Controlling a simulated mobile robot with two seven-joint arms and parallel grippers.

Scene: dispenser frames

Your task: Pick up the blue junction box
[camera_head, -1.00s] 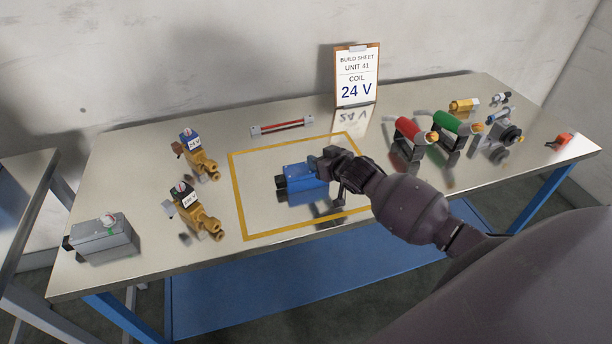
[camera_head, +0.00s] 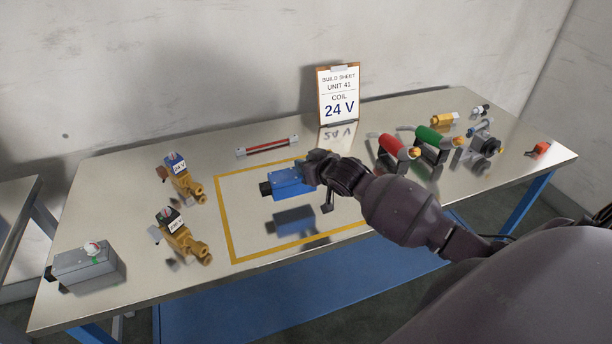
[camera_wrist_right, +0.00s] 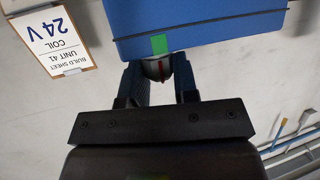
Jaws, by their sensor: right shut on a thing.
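The blue junction box (camera_head: 287,183) is in the head view above the yellow-outlined area of the table, with a dark fitting at its left end. Its reflection lies apart below it, so it is off the surface. My right gripper (camera_head: 312,170) is shut on its right end. In the right wrist view the blue box (camera_wrist_right: 200,22) fills the top, with a green patch on its edge, and the fingers of my right gripper (camera_wrist_right: 160,80) reach up to it. The contact is partly hidden. My left gripper is not in view.
Two brass valves (camera_head: 182,183) (camera_head: 180,240) and a grey box (camera_head: 87,268) stand on the left. Red (camera_head: 395,147) and green (camera_head: 437,140) cylinders stand on the right. A build sheet (camera_head: 338,93) reading 24 V stands behind. The yellow-outlined area (camera_head: 232,240) is otherwise clear.

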